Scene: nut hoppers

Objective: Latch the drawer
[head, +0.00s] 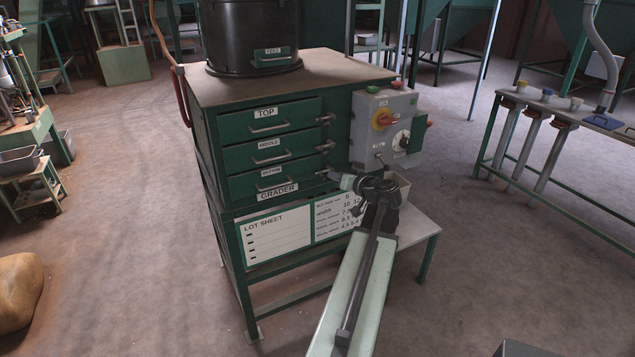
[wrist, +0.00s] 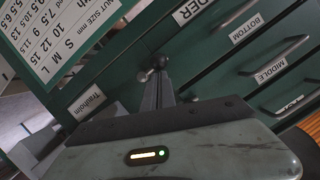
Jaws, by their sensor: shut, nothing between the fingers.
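The green grader cabinet has three drawers, labelled top (head: 285,122), middle (head: 290,151) and bottom (head: 290,178). All look roughly flush; I cannot tell whether one stands slightly out. Latches sit at their right edges: the top latch (head: 325,119), the middle latch (head: 326,146) and the bottom latch, partly hidden by my gripper (head: 339,179). My gripper is shut and empty, at the lower right of the bottom drawer.
A grey control box (head: 383,130) with a red-and-yellow switch is on the cabinet's right side. A small side table (head: 418,225) stands below it, close to my arm. A black feed drum (head: 252,35) stands on top. The floor in front is open.

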